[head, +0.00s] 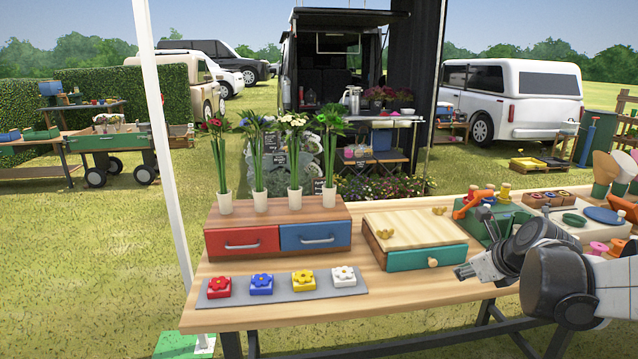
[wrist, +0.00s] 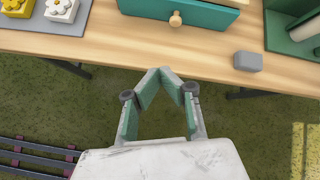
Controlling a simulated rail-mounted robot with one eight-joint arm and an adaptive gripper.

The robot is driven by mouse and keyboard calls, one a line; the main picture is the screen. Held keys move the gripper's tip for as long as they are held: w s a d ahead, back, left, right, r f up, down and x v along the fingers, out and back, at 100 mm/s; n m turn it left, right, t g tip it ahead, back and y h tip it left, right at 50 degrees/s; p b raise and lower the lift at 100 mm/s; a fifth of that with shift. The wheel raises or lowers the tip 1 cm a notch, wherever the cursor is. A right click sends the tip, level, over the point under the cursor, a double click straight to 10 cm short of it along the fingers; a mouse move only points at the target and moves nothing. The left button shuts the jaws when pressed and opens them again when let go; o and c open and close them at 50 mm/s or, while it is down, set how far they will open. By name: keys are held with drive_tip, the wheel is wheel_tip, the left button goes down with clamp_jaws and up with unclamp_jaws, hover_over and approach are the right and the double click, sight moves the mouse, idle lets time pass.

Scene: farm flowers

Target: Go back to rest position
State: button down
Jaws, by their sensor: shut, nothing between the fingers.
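My arm comes in from the right of the head view and hides part of the table there.
A grey strip (head: 283,286) holds red, blue, yellow and white flower blocks. A box with red (head: 241,242) and blue (head: 315,236) drawers carries flowers in pots. A small grey block (wrist: 248,61) lies near the table edge. A green crate (head: 497,215) stands at the right.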

drive_tip(key=s+a+r+n+p, duration=0.1)
drive_tip(key=s+a+n, duration=0.4)
drive_tip(key=n, duration=0.5)
drive_tip(key=s+a+r+n+g+h+p, duration=0.1)
drive_tip(key=s+a+r+n, duration=0.2)
drive_tip(key=s+n, duration=0.7)
drive_tip(key=s+a+r+n+p, duration=0.2)
drive_tip(key=s+a+n, duration=0.5)
drive_tip(key=n, duration=0.4)
drive_tip(key=shift+s+a, duration=0.15)
drive_tip(key=shift+a, duration=0.25)
drive_tip(key=shift+r, duration=0.1)
